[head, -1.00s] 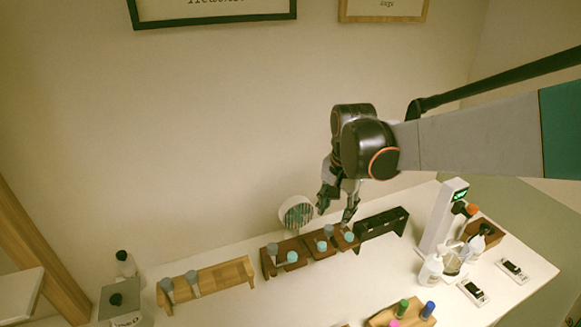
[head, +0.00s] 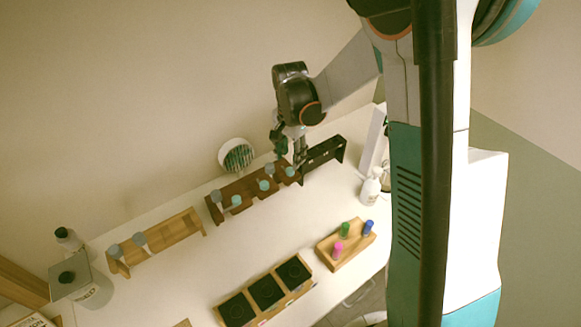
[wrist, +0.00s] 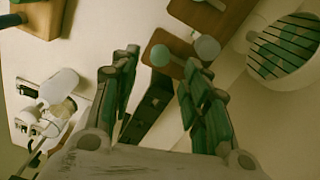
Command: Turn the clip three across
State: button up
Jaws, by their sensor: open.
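The black rack (wrist: 152,103) shows beyond the gap. Two pale round caps (wrist: 207,47) on the brown rack (wrist: 196,15) lie just past the fingertips. I cannot make out which part is the clip.
A white round holder with green strips (head: 237,155) stands behind the brown rack. A wooden tray (head: 357,250) with coloured bottles and a row of black pads (head: 266,290) are in front. A white pump bottle (head: 371,187) stands at right.

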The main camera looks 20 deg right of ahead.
aim_at(290, 169)
jog(key=shift+f, duration=2.75)
jog(key=shift+c, duration=0.4)
grip_shut()
